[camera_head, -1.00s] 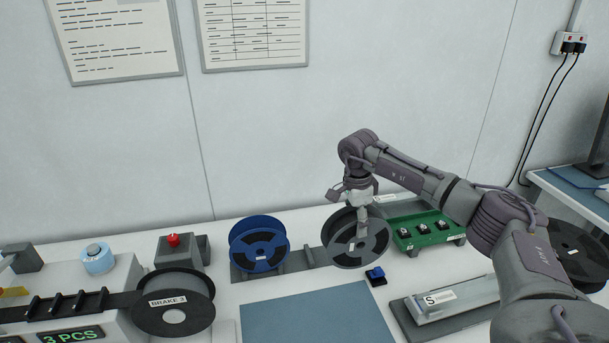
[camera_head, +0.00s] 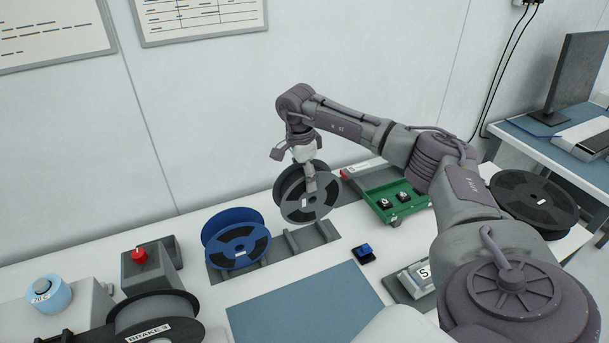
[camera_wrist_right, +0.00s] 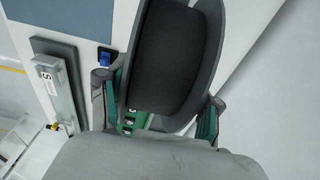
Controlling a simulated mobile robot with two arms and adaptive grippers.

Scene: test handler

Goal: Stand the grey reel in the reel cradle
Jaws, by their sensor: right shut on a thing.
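The grey reel (camera_head: 322,207) is upright in the head view, behind and above the right part of the reel cradle (camera_head: 322,234). My right gripper (camera_head: 310,184) is shut on it from above. In the right wrist view the reel (camera_wrist_right: 170,60) shows its dark core and grey flanges between the two green-padded fingers of the gripper (camera_wrist_right: 158,103). The cradle's right part, with upright dividers, is empty; a blue reel (camera_head: 237,240) stands in its left part. Whether the grey reel touches the cradle is hard to tell. My left gripper is out of view.
A green tray (camera_head: 400,204) with small black parts is right of the grey reel. A small blue block (camera_head: 364,253) lies in front of the cradle, by a blue mat (camera_head: 300,306). A red-button box (camera_head: 148,262) is at left; a black reel (camera_head: 535,200) lies at right.

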